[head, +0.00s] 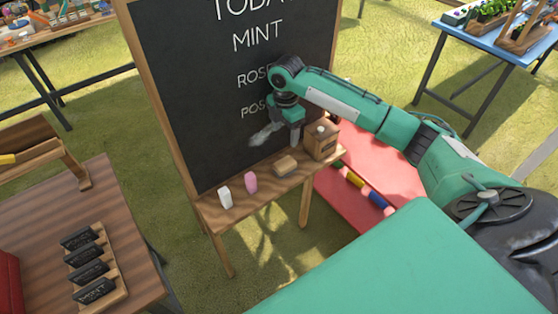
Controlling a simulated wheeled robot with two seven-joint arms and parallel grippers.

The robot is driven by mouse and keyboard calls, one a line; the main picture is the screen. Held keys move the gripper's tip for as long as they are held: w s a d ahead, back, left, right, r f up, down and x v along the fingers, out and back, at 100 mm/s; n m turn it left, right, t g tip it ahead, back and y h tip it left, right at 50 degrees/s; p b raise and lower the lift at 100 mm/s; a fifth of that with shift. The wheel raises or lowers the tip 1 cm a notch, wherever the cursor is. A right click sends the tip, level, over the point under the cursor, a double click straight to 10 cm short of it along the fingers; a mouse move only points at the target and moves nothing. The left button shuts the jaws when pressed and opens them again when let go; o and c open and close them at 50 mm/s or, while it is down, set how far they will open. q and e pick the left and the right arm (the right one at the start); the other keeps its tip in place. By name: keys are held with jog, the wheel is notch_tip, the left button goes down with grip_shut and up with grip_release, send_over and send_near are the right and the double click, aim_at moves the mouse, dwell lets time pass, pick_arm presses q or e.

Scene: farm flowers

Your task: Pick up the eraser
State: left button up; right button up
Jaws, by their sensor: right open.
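The eraser, a small tan and brown block (286,166), lies on the wooden ledge of the blackboard. My right gripper (284,132) is open and points down in front of the blackboard (190,100), a little above the eraser and apart from it. Nothing shows between its fingers. My left gripper is out of view.
A white chalk piece (225,197) and a pink one (250,182) stand left of the eraser. A wooden box (322,141) stands close on its right. A brown table (115,200) with several dark signs is at the left. Grass lies open between.

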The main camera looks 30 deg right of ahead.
jog(key=p, duration=0.1)
send_over(285, 163)
jog(key=f, duration=0.7)
jog(key=shift+w+d, duration=0.35)
jog(key=shift+w, duration=0.05)
jog(key=shift+f, duration=0.25)
jog(key=f, duration=0.1)
jog(key=p, duration=0.1)
jog(key=s+f, duration=0.1)
jog(key=shift+a+f+p, duration=0.3)
jog(key=shift+p, duration=0.1)
notch_tip(285, 163, down, 2)
jog(key=shift+w+f, duration=0.1)
jog(key=shift+w, duration=0.05)
jog(key=shift+f, duration=0.2)
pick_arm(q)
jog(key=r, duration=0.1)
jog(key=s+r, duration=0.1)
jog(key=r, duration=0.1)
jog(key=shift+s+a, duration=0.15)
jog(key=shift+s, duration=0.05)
pick_arm(e)
jog(key=c, duration=1.1)
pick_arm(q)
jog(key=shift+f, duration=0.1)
pick_arm(e)
jog(key=shift+r, duration=0.1)
